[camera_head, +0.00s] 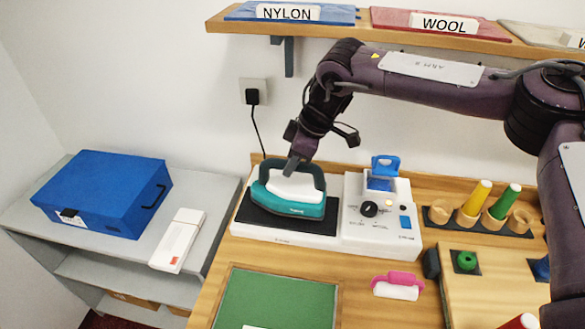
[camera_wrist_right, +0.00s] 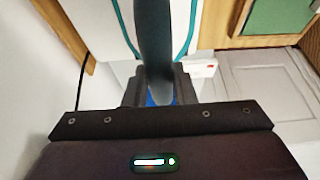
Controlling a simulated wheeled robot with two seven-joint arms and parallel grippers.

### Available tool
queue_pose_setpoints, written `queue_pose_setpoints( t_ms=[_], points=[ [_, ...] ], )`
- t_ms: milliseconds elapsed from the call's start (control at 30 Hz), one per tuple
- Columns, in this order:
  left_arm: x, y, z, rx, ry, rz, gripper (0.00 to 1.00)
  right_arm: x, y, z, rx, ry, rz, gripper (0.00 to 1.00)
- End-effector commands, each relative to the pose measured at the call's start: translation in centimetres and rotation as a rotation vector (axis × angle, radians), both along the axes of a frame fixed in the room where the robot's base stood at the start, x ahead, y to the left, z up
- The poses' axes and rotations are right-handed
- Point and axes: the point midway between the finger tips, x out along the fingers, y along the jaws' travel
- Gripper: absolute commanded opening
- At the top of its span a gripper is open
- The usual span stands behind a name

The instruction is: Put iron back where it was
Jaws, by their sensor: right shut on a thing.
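The iron (camera_head: 290,190) is teal and white with a dark handle. In the head view it sits on or just above the black plate (camera_head: 240,213) of a white base unit; I cannot tell whether it touches. My right gripper (camera_head: 293,166) is shut on the iron's handle from above. In the right wrist view the dark handle (camera_wrist_right: 153,40) runs between the fingers of the right gripper (camera_wrist_right: 158,88), with the white and teal body behind. My left gripper is not in view.
Right of the plate is a control panel (camera_head: 381,225) with a knob. Colored spools stand in a rack (camera_head: 437,217) at right. A blue case (camera_head: 105,190) sits on the grey shelf. A wall shelf (camera_head: 330,31) hangs above.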

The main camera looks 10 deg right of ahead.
Motion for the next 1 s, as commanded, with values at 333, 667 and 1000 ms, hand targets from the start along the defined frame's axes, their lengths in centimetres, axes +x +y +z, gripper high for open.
queue_pose_setpoints(
  t_ms=[333,667,1000],
  points=[
    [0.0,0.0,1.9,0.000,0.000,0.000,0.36,0.4,-0.1,-2.7,0.002,-0.003,-0.001,0.00],
    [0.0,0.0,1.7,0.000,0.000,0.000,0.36,0.4,-0.1,-3.1,0.003,-0.002,0.000,0.00],
    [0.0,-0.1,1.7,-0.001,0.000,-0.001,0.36,0.3,-0.2,-3.3,-0.001,0.002,-0.001,0.46]
  ],
)
